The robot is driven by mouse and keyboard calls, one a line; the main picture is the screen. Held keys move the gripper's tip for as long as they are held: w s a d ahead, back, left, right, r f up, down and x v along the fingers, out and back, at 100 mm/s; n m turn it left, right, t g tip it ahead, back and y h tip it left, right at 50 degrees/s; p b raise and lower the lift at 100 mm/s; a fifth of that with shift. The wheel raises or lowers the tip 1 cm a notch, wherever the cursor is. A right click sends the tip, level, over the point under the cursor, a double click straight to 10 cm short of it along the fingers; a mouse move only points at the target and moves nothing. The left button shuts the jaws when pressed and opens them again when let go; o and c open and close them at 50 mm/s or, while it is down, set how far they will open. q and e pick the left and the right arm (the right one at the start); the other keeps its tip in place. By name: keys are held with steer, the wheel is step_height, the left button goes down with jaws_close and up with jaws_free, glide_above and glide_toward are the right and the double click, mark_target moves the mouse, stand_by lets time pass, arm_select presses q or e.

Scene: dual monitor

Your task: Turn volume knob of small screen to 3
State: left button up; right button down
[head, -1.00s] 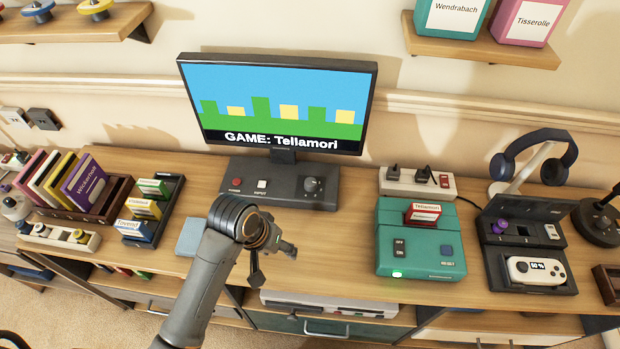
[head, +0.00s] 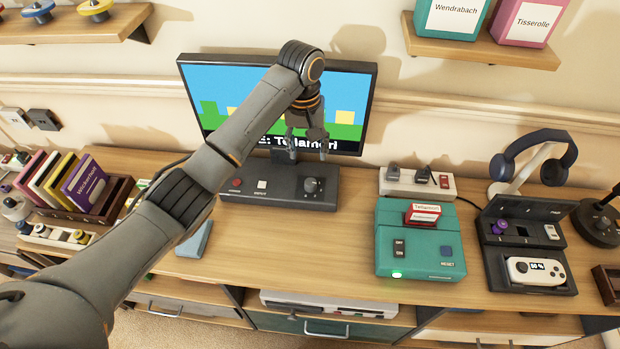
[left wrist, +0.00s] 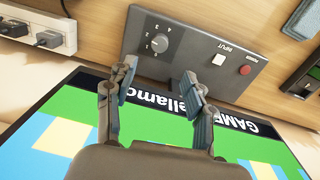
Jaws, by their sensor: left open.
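The small screen (head: 345,80) stands at the back of the desk, partly covered by my left arm. Its dark control base (head: 262,193) carries the round grey volume knob (head: 314,185), a white INPUT button and a red POWER button. In the left wrist view the knob (left wrist: 160,44) has small numerals around one side; I cannot tell which one it points to. My left gripper (head: 308,155) is open and empty, pointing down above and behind the knob, in front of the screen. In the left wrist view its fingers (left wrist: 158,82) are apart and not touching the knob.
A teal console (head: 420,255) with a red cartridge stands on the right. Behind it is a power strip (head: 417,182). A dark controller dock and headphones (head: 535,155) are farther right. A blue block (head: 195,238) lies near my left arm. The desk before the base is clear.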

mark_target(310, 183)
arm_select(q)
steer(key=f, duration=1.2)
steer(key=shift+d, duration=0.25)
steer(key=shift+r, duration=0.1)
jaws_close()
